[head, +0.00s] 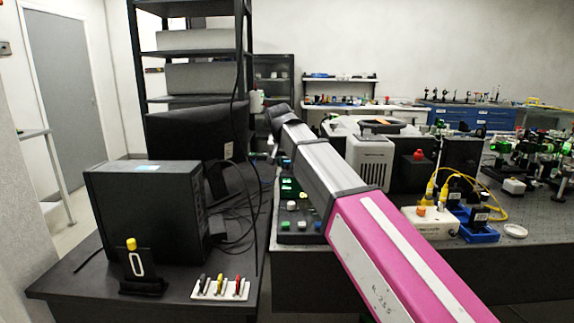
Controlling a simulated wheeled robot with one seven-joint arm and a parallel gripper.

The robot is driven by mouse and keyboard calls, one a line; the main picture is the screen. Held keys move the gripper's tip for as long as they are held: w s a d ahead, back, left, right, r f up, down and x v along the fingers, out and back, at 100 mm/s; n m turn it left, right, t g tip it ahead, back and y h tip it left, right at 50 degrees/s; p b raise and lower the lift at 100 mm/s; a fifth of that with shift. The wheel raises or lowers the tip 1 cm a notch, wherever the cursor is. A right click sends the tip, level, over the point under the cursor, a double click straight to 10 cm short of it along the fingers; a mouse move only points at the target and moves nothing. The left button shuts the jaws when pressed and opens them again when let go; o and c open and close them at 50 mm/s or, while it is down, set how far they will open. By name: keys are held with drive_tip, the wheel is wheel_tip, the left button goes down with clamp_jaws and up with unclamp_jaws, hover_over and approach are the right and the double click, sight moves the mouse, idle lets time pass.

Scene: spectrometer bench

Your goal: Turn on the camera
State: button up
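I cannot tell for certain which thing is the camera. One candidate is the pale grey device with a slotted front (368,165) on the optical bench, just right of my arm. Another candidate is the white box with an orange knob (430,223), which has yellow cables plugged in and stands at the bench's front. My pink and grey arm reaches from the lower right up to the centre left, ending at a dark joint. My gripper's fingers do not show; they may be hidden beyond that joint. No contact with any device shows.
A black computer case (145,215) and a white strip of coloured switches (221,288) stand on the left desk. A control panel with knobs (298,222) lies partly behind my arm. A red button box (418,168) and dense optics (540,150) occupy the right bench.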

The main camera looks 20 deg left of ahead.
drive_tip(key=shift+w+f, duration=0.25)
drive_tip(key=shift+f, duration=0.45)
drive_tip(key=shift+c, duration=0.3)
clamp_jaws()
drive_tip(key=shift+s+d+t, duration=0.15)
drive_tip(key=shift+s+t, duration=0.1)
drive_tip(key=shift+t, duration=0.45)
drive_tip(key=shift+o, duration=0.3)
unclamp_jaws()
